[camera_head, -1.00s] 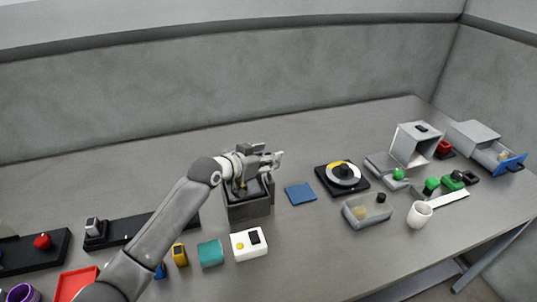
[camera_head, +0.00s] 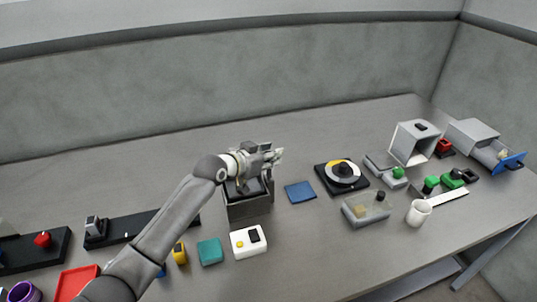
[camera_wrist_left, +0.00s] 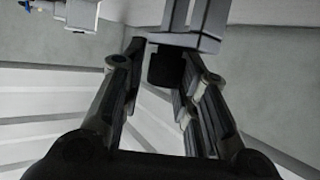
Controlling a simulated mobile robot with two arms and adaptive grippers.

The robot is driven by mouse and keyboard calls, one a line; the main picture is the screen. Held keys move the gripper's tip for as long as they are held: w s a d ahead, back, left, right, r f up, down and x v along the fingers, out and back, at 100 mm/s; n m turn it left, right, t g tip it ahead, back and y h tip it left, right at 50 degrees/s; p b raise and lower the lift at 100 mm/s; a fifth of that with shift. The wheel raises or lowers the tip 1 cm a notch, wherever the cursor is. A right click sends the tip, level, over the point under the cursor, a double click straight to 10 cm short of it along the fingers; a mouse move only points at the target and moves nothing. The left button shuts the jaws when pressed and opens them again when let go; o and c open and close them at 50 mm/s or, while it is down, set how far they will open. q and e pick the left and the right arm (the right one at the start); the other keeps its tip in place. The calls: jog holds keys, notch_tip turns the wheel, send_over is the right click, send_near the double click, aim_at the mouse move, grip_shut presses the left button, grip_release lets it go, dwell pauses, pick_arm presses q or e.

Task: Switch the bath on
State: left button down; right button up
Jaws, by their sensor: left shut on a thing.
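A grey open-topped box (camera_head: 249,208) with a dark inside, which looks like the bath, stands mid-table in the head view. My left gripper (camera_head: 277,156) is over its back right part, fingers pointing right. In the left wrist view the fingers (camera_wrist_left: 165,85) are shut on a small black piece (camera_wrist_left: 166,68) below a grey bar (camera_wrist_left: 190,40). What the piece belongs to is unclear. A white box (camera_head: 249,241) with a yellow button and a black panel is in front of the bath; I cannot tell if it is the bath's switch. My right gripper is out of view.
A blue mat (camera_head: 300,192) and a black round-dial device (camera_head: 341,177) are right of the bath. A teal block (camera_head: 210,251) and yellow block (camera_head: 179,253) are at front left. A clear tray (camera_head: 366,210) and white cup (camera_head: 419,212) are further right.

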pick_arm(q)
jog(key=shift+w+a+f+b, duration=0.1)
jog(key=shift+a+f+b, duration=0.1)
jog(key=shift+f+b, duration=1.25)
jog(key=shift+f, duration=0.35)
jog(key=shift+w+r+p, duration=0.1)
jog(key=shift+p, duration=0.2)
jog(key=c, duration=1.3)
grip_release()
jog(key=shift+r, duration=0.15)
jog(key=shift+o, duration=0.5)
jog(key=shift+a, duration=0.1)
jog(key=shift+s, duration=0.3)
jog(key=v, duration=1.1)
jog(key=shift+a, duration=0.3)
